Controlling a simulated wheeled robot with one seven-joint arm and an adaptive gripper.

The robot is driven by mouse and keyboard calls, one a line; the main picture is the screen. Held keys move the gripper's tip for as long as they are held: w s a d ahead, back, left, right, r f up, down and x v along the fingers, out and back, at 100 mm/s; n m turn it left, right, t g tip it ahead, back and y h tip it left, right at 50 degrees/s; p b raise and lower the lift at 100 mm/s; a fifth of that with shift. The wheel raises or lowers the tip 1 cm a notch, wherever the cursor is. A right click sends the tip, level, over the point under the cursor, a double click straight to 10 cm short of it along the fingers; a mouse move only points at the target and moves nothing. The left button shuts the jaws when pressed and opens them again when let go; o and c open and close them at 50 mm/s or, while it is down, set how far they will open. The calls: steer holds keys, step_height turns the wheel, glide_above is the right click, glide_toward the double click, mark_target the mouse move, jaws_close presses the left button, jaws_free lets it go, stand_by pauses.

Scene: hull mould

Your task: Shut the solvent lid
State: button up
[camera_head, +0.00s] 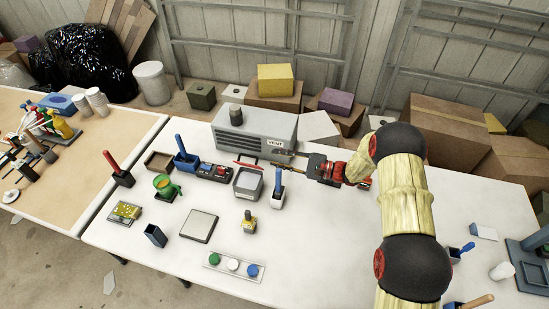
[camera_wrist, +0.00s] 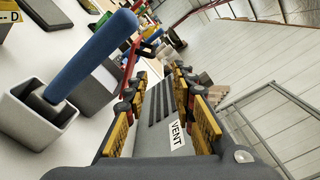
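A grey square tub (camera_head: 248,192) stands near the middle of the white table. A red bar (camera_head: 246,165) runs along its back side; it also shows in the wrist view (camera_wrist: 131,60). No solvent label is readable, so I take this tub and its red-edged part as the solvent container and lid; the lid's exact angle is unclear. My gripper (camera_head: 285,158) is to the right of the tub, in front of the grey vent box (camera_head: 235,141). In the wrist view my gripper (camera_wrist: 163,90) has its yellow-padded fingers apart, with nothing held between them.
A blue-handled tool stands in a white holder (camera_head: 278,202), close below my gripper; its blue handle (camera_wrist: 92,58) looms in the wrist view. A black switch box (camera_head: 214,171) is left of the tub. A grey plate (camera_head: 199,226) lies in front.

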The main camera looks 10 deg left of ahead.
steer(key=shift+s+d, duration=0.2)
steer(key=shift+d, duration=1.1)
steer(key=shift+b, duration=0.4)
steer(key=shift+d, duration=0.1)
steer(key=s+d, duration=0.1)
steer(key=d, duration=1)
steer(key=shift+s+d, duration=0.3)
steer(key=shift+s, duration=0.1)
steer(key=shift+f, duration=0.1)
